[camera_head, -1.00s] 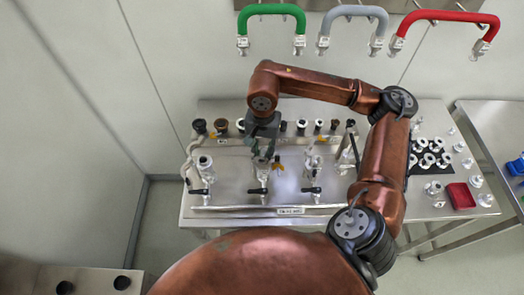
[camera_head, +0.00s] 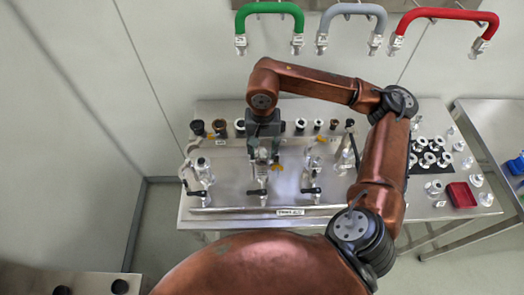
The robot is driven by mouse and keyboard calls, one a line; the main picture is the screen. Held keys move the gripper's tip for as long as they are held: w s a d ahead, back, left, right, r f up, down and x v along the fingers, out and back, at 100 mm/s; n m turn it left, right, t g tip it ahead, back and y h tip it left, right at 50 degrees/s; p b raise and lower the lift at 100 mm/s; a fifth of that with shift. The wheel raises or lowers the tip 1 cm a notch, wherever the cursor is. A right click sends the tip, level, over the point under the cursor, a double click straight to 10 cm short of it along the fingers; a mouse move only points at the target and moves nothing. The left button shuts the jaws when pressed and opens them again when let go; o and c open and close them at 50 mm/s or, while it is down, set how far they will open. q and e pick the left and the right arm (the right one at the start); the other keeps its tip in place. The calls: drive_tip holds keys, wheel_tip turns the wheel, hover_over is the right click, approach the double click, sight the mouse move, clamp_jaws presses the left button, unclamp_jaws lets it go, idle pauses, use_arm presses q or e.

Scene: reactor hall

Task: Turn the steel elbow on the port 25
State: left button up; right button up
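The steel table (camera_head: 335,185) carries a row of valve and pipe assemblies. My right gripper (camera_head: 264,158) points down over the middle assembly (camera_head: 262,178), with its fingertips at the top of the steel fitting there. The gripper hides much of that fitting, so I cannot tell whether its fingers are closed on it. A small yellow part (camera_head: 277,167) shows just right of the fingers. Port numbers are too small to read, so I cannot tell which port is 25. My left gripper is out of view.
Other assemblies stand left (camera_head: 200,177) and right (camera_head: 313,170). A row of round ports runs behind. A black mat (camera_head: 427,158) with several fittings and a red tray (camera_head: 461,195) lie right. Green (camera_head: 268,8), grey (camera_head: 352,10) and red (camera_head: 445,14) hoses hang above.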

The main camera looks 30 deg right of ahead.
sight(262, 153)
wheel_tip(262, 153, up, 8)
drive_tip(key=p, duration=0.3)
drive_tip(key=shift+f, duration=0.15)
drive_tip(key=shift+f, duration=0.1)
idle(0.3)
